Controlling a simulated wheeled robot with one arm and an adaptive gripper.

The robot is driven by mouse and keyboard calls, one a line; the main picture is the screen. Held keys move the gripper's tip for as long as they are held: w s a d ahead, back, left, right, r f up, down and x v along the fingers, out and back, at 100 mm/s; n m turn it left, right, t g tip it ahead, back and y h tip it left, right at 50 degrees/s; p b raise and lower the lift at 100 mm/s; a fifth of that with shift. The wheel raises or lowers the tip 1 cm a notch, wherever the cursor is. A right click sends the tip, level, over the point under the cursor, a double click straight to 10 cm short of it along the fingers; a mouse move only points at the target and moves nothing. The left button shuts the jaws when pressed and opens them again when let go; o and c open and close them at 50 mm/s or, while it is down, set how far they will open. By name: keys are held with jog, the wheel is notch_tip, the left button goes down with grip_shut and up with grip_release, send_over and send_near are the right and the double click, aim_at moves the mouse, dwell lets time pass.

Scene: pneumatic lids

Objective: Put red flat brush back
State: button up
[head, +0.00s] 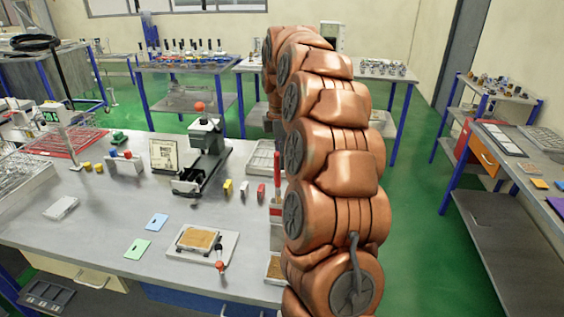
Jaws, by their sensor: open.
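A narrow red upright piece (277,174), perhaps the handle of the red flat brush, shows on the workbench just left of my arm. It rises from a pale holder with a red band (276,212), partly hidden by my arm. I cannot make out bristles or tell for sure that it is the brush. My copper-coloured arm rises through the middle of the head view and bends away at the top. My gripper is not visible.
The grey workbench (105,215) carries a dark press with a red knob (205,150), a white board with a brown plate (203,242), small yellow blocks, and blue and green cards. A side bench (525,170) stands at right. Green floor is open between them.

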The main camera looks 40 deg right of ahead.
notch_tip(320, 180, up, 11)
jog(key=p, duration=0.2)
jog(key=shift+p, duration=0.35)
jog(key=shift+f, duration=0.1)
jog(key=s+a+f+m, duration=0.25)
jog(key=s+a, duration=0.35)
jog(key=a, duration=0.3)
jog(key=s+a+f+m, duration=0.2)
jog(key=s+a+m, duration=0.1)
jog(key=s+a, duration=0.55)
jog(key=s+a+f+m+g, duration=0.1)
jog(key=s+a+f+m, duration=0.2)
jog(key=s+f, duration=0.3)
jog(key=s+a+f+m, duration=0.4)
jog(key=s+a+f, duration=0.1)
jog(key=s, duration=0.7)
jog(key=shift+s+a+f+g, duration=0.15)
jog(key=shift+a+f+g, duration=0.2)
jog(key=shift+f+g, duration=0.05)
jog(key=shift+d+m, duration=0.1)
jog(key=shift+m, duration=0.15)
